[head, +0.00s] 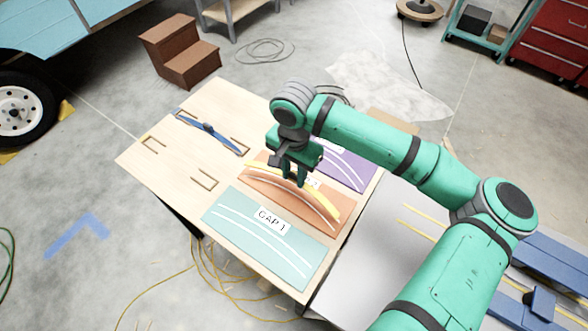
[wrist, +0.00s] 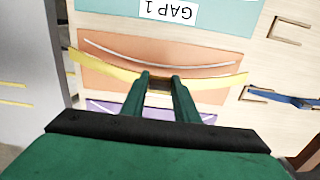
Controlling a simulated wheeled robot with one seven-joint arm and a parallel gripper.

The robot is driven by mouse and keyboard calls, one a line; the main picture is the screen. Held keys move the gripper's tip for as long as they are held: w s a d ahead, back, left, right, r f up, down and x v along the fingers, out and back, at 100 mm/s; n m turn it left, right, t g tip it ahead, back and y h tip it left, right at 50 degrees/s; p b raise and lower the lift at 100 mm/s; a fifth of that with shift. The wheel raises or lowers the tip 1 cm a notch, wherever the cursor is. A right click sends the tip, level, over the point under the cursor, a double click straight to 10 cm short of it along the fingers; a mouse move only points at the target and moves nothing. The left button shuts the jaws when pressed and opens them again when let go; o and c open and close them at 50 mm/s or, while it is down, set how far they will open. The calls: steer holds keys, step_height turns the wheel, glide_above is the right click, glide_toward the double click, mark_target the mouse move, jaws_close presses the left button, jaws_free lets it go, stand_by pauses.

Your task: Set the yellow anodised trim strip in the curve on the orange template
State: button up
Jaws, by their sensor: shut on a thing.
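The yellow trim strip (head: 322,199) is long, thin and bowed. My gripper (head: 296,184) is shut on its middle, as the wrist view also shows (wrist: 160,82). The orange template (head: 256,186) lies on the wooden table between the teal and purple templates. In the wrist view, the strip (wrist: 110,74) crosses the orange template (wrist: 120,43) on its purple side, and its ends reach past both sides. I cannot tell whether the strip touches the template.
The teal template (head: 250,235), marked GAP 1, is nearer the front; the purple template (head: 345,167) is behind. A blue bar-shaped tool (head: 210,131) and several small brackets (head: 204,180) lie left on the wooden table (head: 160,160). A grey table (head: 375,235) with yellow strips adjoins at right.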

mark_target(294, 182)
steer(key=shift+f, duration=1.9)
steer(key=shift+f, duration=0.75)
stand_by(0.5)
steer(key=o, duration=1.2)
steer(key=shift+o, duration=0.2)
step_height(294, 182, up, 11)
steer(key=shift+f, duration=0.1)
